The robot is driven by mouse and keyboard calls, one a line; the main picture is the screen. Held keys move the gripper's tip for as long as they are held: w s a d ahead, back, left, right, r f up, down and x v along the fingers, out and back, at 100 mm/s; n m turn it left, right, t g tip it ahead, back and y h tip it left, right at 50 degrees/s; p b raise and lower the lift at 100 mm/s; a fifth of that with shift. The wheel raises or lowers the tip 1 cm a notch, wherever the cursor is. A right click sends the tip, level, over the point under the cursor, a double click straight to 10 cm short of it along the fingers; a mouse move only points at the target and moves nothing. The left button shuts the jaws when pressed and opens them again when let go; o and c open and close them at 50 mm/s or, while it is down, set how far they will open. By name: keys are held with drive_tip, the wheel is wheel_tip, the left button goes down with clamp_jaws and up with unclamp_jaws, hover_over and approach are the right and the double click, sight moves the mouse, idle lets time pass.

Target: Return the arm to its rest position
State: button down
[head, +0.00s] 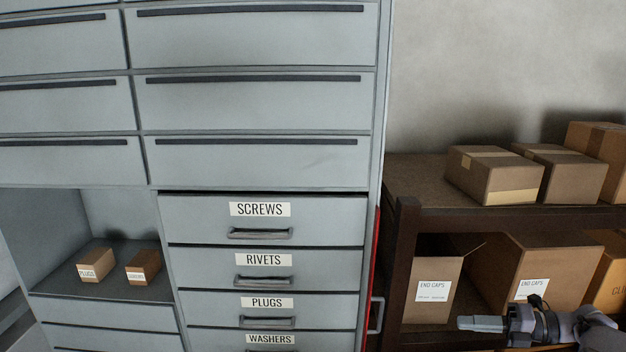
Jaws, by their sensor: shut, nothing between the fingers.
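My gripper (481,323) is at the lower right of the head view, in front of the shelf with the cardboard boxes. Its fingers point left and are closed together with nothing between them. My arm runs off from it to the right edge of the view. The gripper is to the right of the grey drawer cabinet (372,120) and apart from its drawers.
The screws (320,228), rivets (315,274), plugs (225,308) and washers drawers (222,340) look closed. Two small boxes, plugs (97,265) and another (143,267), stand in the left recess. Open end caps boxes (434,275) are behind my gripper. A red edge (373,270) borders the cabinet.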

drive_tip(key=s+a+r+n+g+h, duration=0.2)
drive_tip(key=s+a+r+n+h, duration=0.25)
drive_tip(key=a+r+n, duration=0.5)
drive_tip(key=s+a+r+n+g+h, duration=0.25)
drive_tip(key=s+a+r+n, duration=0.35)
drive_tip(key=a, duration=0.6)
drive_tip(key=s+a+f+n+t+h, duration=0.1)
drive_tip(key=s+a+n+t+h, duration=0.1)
drive_tip(key=s+n, duration=0.6)
drive_tip(key=s+a+f+n+t+h, duration=0.1)
drive_tip(key=s+a+n+t+h, duration=0.1)
drive_tip(key=s+n, duration=0.7)
drive_tip(key=s+a+h, duration=0.1)
drive_tip(key=s+a, duration=0.1)
drive_tip(key=s, duration=0.1)
drive_tip(key=shift+f, duration=0.2)
drive_tip(key=shift+t, duration=0.25)
